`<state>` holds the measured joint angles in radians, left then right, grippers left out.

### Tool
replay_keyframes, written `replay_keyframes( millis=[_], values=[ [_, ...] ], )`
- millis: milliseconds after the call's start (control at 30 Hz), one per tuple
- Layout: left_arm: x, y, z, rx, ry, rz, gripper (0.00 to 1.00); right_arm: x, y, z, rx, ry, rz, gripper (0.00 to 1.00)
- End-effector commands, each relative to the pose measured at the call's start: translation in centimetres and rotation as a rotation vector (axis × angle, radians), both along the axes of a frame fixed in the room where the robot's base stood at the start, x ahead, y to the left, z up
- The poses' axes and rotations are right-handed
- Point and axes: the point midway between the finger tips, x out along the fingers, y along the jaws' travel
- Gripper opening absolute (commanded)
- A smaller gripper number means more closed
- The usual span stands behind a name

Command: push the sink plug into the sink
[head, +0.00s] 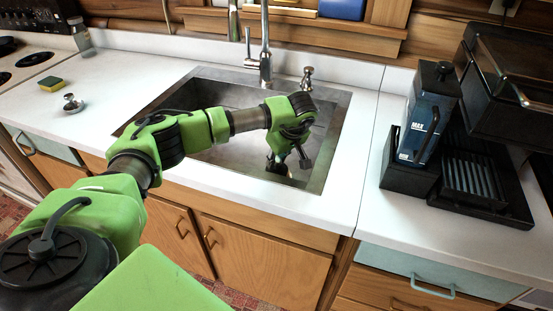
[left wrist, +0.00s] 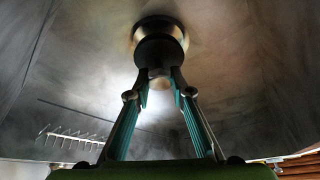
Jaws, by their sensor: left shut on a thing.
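The sink (head: 225,160) is a steel basin set in the white counter. My left gripper (head: 276,163) reaches down into its right part, fingers pointing to the bottom. In the left wrist view my left gripper (left wrist: 158,82) has its fingertips closed together on the small knob of the sink plug (left wrist: 160,42). The plug is a round metal piece with a dark underside or shadowed band, at the drain area. I cannot tell whether it is fully seated or a little above the drain. In the head view the plug is hidden by the gripper. My right gripper is not in view.
A similar small metal plug (head: 72,103) lies on the counter left of the sink, near a yellow-green sponge (head: 51,84). The faucet (head: 264,60) and a soap dispenser (head: 307,78) stand behind the sink. A coffee machine (head: 430,115) stands at right.

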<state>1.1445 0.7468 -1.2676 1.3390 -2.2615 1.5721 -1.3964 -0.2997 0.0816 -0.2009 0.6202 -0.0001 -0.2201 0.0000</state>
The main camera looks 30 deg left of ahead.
Motion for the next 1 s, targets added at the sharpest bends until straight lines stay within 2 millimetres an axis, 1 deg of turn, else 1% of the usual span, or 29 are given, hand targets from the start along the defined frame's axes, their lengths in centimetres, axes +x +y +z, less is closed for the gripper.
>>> replay_keyframes(
  millis=[167, 733, 1000],
  values=[
    [0.0, 0.0, -0.1, 0.000, 0.000, 0.000, 0.00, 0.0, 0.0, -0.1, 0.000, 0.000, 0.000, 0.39],
    [0.0, 0.0, -1.6, 0.000, 0.001, 0.000, 0.00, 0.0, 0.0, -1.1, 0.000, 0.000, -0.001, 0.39],
    [0.0, 0.0, -1.0, 0.000, 0.001, 0.000, 0.00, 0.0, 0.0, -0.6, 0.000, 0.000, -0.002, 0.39]
  ],
)
